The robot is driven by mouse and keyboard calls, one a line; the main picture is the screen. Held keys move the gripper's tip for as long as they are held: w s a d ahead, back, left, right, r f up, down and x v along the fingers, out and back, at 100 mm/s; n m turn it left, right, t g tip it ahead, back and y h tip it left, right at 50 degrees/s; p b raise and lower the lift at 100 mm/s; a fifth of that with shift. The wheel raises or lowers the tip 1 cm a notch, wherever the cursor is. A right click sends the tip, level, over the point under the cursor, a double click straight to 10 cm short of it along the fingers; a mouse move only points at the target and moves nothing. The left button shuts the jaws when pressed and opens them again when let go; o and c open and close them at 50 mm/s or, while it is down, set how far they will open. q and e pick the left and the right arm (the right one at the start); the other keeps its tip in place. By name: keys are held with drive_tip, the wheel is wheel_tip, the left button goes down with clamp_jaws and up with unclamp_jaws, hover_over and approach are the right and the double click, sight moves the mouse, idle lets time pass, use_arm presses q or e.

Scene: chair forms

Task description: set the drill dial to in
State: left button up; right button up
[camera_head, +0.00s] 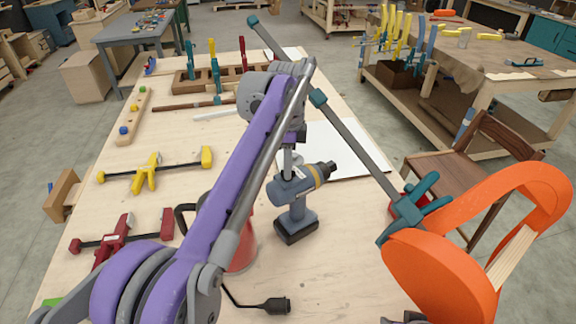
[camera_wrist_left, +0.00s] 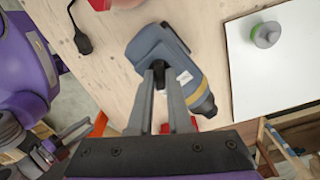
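The grey-blue cordless drill (camera_head: 310,180) stands upright on its battery base on the workbench, its dark nose pointing right. A yellow band rings it near the chuck. In the left wrist view the drill (camera_wrist_left: 186,80) lies just beyond the fingertips. My left gripper (camera_head: 291,163) comes down onto the drill's upper rear from above. In the left wrist view its fingers (camera_wrist_left: 159,72) close around a small dark knob, which looks like the drill dial (camera_wrist_left: 159,80). The dial's marking and setting cannot be read.
A long teal-ended clamp (camera_head: 355,137) crosses the bench right of the drill, near an orange chair form (camera_head: 440,275). A white board (camera_head: 345,150) lies behind the drill. A red container (camera_head: 243,250) and a black plug (camera_head: 275,305) are close by. Yellow clamps (camera_head: 150,172) lie left.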

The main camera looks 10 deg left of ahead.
use_arm(q)
drive_tip(key=o, duration=0.4)
drive_tip(key=shift+c, duration=0.2)
wheel_tip(320, 180, up, 11)
drive_tip(key=p, duration=0.2)
use_arm(e)
drive_tip(key=w+r, duration=0.1)
drive_tip(key=r, duration=0.2)
drive_tip(key=shift+w, duration=0.35)
use_arm(q)
drive_tip(key=shift+f, duration=0.1)
use_arm(e)
drive_tip(key=shift+f, duration=0.1)
